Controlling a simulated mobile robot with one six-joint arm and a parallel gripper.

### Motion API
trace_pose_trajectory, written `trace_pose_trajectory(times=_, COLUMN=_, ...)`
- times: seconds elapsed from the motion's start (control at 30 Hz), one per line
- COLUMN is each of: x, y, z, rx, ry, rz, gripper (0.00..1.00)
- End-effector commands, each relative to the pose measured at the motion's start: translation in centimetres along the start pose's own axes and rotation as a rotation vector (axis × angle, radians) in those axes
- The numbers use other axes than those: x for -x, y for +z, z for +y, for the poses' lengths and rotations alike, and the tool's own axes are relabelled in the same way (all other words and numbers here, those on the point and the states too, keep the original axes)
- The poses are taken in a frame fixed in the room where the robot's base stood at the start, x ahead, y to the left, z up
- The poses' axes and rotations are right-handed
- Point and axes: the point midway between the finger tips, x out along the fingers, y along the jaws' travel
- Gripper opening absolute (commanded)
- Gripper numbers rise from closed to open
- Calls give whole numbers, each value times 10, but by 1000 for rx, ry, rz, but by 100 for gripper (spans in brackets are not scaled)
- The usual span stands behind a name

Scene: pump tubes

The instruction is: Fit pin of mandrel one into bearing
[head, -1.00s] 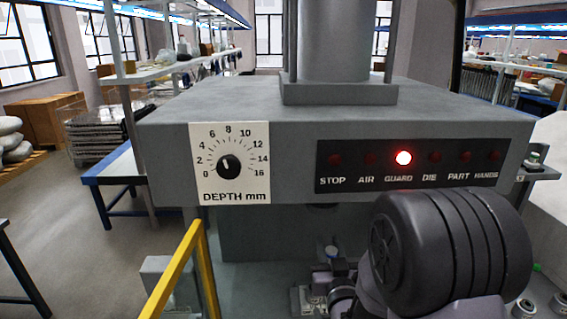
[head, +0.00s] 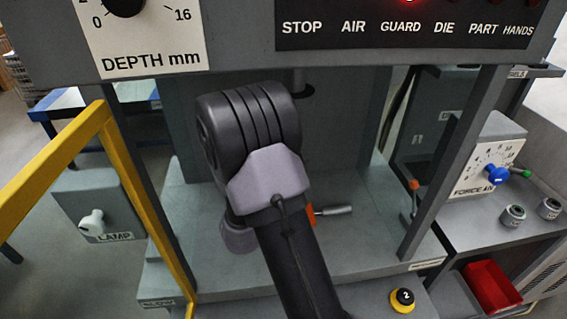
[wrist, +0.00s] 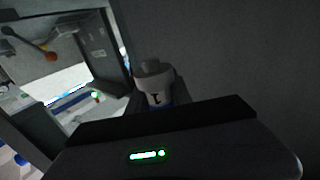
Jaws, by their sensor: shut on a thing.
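In the wrist view a pale grey cylinder (wrist: 154,90) with a dark mark like a 1 and a narrower stub on top stands at my gripper (wrist: 152,106); I take it to be mandrel one. My gripper is shut on it, though its fingertips are mostly dark and hard to make out. In the head view my arm reaches into the press opening and hides my gripper and the mandrel. I cannot make out the bearing in either view, nor whether the pin touches anything.
A yellow guard rail (head: 125,165) stands left of the opening, and a grey press post (head: 455,165) right. The press ram (head: 300,82) hangs above my arm. A metal lever (head: 333,211) juts out beside it. A red bin (head: 490,287) and a force dial (head: 488,160) are at right.

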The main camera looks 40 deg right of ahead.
Motion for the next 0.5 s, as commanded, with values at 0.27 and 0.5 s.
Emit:
trace_pose_trajectory(times=0.27, x=0, y=2, z=-1, rx=-3, ry=-2, rz=1, gripper=0)
trace_pose_trajectory(times=0.5, x=1, y=26, z=-1, rx=-1, ry=-3, rz=0, gripper=0)
